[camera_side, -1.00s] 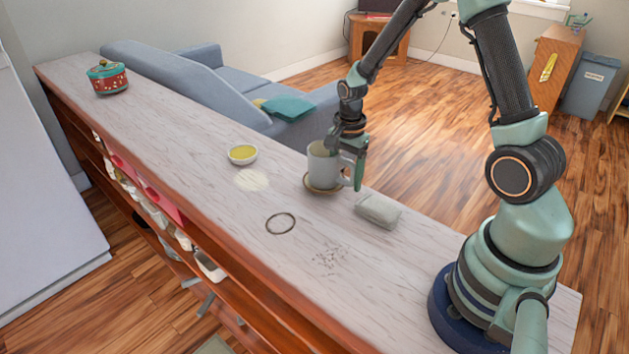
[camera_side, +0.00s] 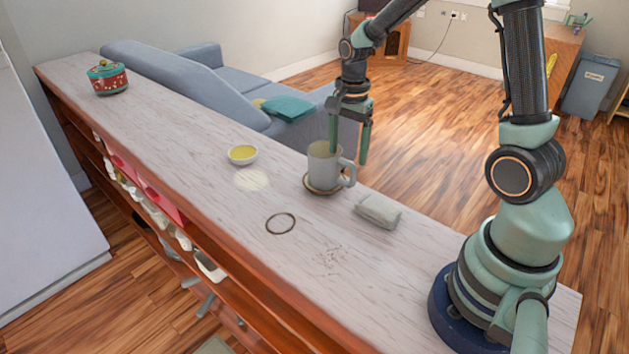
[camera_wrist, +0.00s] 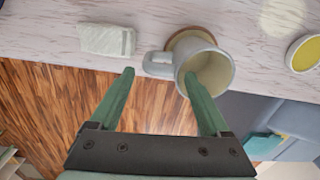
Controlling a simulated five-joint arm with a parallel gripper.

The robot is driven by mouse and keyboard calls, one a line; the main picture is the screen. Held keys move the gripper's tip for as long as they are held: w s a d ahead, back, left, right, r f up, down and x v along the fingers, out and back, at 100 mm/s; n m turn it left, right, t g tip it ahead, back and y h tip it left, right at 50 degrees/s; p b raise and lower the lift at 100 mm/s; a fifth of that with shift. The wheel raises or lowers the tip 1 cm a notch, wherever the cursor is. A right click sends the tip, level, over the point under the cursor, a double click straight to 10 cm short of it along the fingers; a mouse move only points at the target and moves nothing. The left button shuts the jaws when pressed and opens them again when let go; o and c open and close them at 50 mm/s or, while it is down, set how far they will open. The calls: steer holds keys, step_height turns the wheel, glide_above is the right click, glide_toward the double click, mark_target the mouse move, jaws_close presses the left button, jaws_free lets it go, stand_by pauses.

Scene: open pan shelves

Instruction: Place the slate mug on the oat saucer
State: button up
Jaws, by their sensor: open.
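The slate mug (camera_side: 323,168) is grey and stands upright on the oat saucer (camera_side: 309,187), whose tan rim shows around its base. The mug's handle points right in the side view. In the wrist view the mug (camera_wrist: 206,66) shows its open mouth, and part of the saucer (camera_wrist: 186,41) shows behind it. My gripper (camera_side: 348,155) is open, its fingers pointing down at the mug's rim and handle. In the wrist view my gripper (camera_wrist: 158,82) has one finger to the left of the handle and the other overlapping the mug's mouth. It holds nothing.
A grey folded cloth (camera_side: 377,211) lies right of the saucer. A small bowl with yellow contents (camera_side: 242,155) stands to the left. A dark ring (camera_side: 280,223) lies nearer the front. A red pot with a teal lid (camera_side: 108,78) stands at the far end of the shelf top.

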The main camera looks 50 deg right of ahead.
step_height(320, 180, up, 4)
steer(key=shift+r, duration=0.1)
steer(key=s+a+r+n+t, duration=0.5)
steer(key=s+a+r+n, duration=0.3)
steer(key=n, duration=0.9)
step_height(320, 180, up, 2)
steer(key=shift+s+a+t, duration=0.25)
steer(key=shift+a+t, duration=0.05)
steer(key=shift+a, duration=0.9)
